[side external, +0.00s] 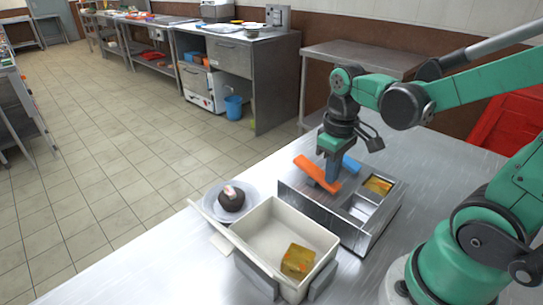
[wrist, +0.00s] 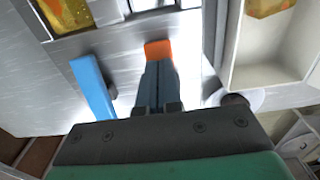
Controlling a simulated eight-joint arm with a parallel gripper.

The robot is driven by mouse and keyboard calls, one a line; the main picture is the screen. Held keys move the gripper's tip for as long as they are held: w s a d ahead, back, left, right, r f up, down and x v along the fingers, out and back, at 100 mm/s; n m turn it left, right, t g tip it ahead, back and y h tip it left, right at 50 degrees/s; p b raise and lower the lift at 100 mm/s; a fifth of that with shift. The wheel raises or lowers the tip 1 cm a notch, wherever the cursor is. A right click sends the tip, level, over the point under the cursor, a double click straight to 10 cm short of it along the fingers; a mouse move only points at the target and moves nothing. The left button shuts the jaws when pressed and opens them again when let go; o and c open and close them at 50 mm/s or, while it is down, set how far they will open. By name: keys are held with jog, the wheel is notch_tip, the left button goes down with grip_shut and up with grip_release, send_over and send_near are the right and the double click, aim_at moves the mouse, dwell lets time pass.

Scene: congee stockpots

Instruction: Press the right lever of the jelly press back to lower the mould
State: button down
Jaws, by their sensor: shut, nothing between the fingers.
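The jelly press (side external: 322,217) is a low metal frame on the steel table, with square openings and a yellow-orange jelly piece (side external: 378,186) in one. It carries an orange lever (side external: 307,169) and a blue lever (side external: 351,164); the blue one is to the right in the side view. My gripper (side external: 332,180) is shut and empty, pointing down at the orange lever, which partly hides its tips. In the wrist view the shut fingers (wrist: 158,68) overlap the orange lever (wrist: 158,47), so contact is unclear. The blue lever (wrist: 92,86) stands apart to their left.
A cream bin (side external: 265,228) with a jelly piece (side external: 297,258) stands in front of the press. A plate (side external: 213,207) with a dark round item (side external: 231,200) is left of it. Bare table (side external: 440,155) lies right of the press.

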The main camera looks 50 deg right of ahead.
notch_tip(320, 180, up, 8)
dwell(0.9)
